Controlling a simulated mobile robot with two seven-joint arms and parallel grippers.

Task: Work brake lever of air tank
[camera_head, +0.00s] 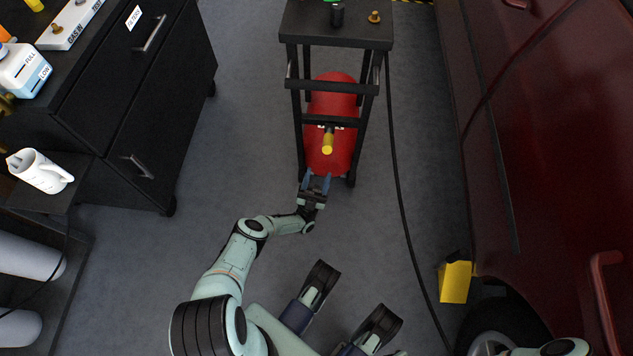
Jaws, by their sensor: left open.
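The red air tank (342,101) lies in the lower part of a black wheeled cart frame at the upper middle. A short yellow part (327,143) sticks out from its near end; I take it for the brake lever. My left gripper (317,180) is in front of the tank's near lower end, just below the yellow part in the picture. Its two bluish fingers are apart and point toward the tank, with nothing seen between them. I cannot tell whether a fingertip touches the tank. Only a piece of my right arm shows at the bottom right edge; its gripper is out of view.
The cart's black top (300,22) carries small fittings. A dark cable (393,150) runs down its right side across the floor. A black cabinet (120,110) stands left, a red car (560,150) right. A yellow chock (455,282) sits by the wheel. Grey floor around the cart is clear.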

